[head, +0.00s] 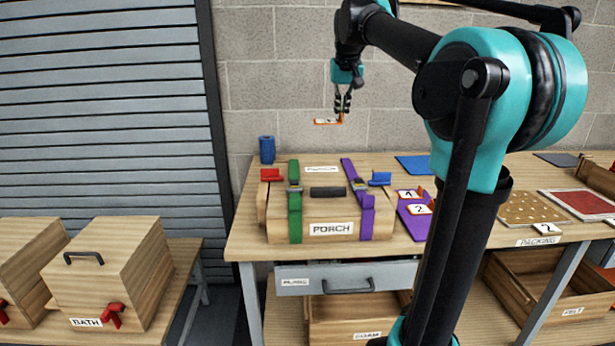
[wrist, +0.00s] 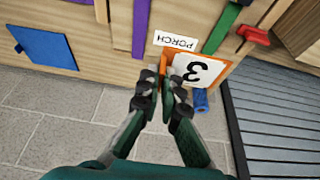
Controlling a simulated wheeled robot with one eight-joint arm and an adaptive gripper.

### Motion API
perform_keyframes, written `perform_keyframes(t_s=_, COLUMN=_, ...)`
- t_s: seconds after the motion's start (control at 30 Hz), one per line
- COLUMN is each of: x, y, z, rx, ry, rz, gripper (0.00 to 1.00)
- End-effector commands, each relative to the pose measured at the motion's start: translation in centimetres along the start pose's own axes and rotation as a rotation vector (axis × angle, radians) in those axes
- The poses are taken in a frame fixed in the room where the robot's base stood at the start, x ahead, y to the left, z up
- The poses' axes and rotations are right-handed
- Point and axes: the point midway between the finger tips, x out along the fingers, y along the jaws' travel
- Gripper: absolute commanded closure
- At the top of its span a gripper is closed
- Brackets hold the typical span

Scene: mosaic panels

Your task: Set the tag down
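The tag is a white plate with a black 3 and an orange edge and tab. My gripper (head: 342,106) is shut on the tag (head: 325,121) and holds it in the air, in front of the block wall and above the workbench (head: 245,225). In the wrist view my gripper (wrist: 166,84) pinches the orange tab, and the tag (wrist: 205,70) shows its face with the 3 upside down. Two similar tags lie on a purple panel (head: 412,228) on the bench: one (head: 409,194) at the back and one marked 2 (head: 419,209) nearer.
A wooden PORCH case (head: 277,229) with green and purple straps stands on the bench. A blue roll (head: 267,149) stands behind it. A blue panel (head: 413,165), a tan dotted panel (head: 530,208) and a red panel (head: 583,204) lie to the right. A BATH case (head: 105,265) is at left.

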Motion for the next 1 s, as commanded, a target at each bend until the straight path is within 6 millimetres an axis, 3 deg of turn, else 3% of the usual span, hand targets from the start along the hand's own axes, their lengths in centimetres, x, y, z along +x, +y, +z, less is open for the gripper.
perform_keyframes(t_s=0.17, x=2.0, y=0.0, z=0.8, rx=0.000, ry=0.000, rz=0.000, gripper=1.00)
perform_keyframes(t_s=0.7, x=13.4, y=0.0, z=5.6, rx=0.000, ry=0.000, rz=0.000, gripper=1.00)
perform_keyframes(t_s=1.0, x=15.5, y=0.0, z=6.4, rx=0.000, ry=0.000, rz=0.000, gripper=1.00)
